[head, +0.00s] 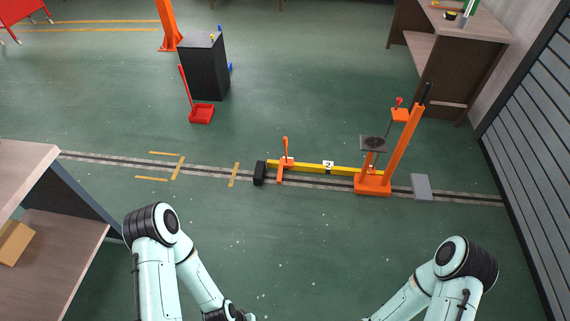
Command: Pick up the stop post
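A red post on a flat red base (201,113) stands on the green floor, beside the black cabinet; it looks like the stop post. The post leans slightly to the left in the picture. Both of my arms come in at the bottom edge, well short of it. My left arm's wrist end is cut off by the bottom edge, and my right forearm also runs out of the picture. Neither gripper's fingers show.
A black cabinet (205,66) stands behind the red post. A floor rail (210,171) crosses the room, with a yellow beam (340,169) and an orange stand (373,185) on it. A wooden bench (75,245) is at left. Open floor lies between.

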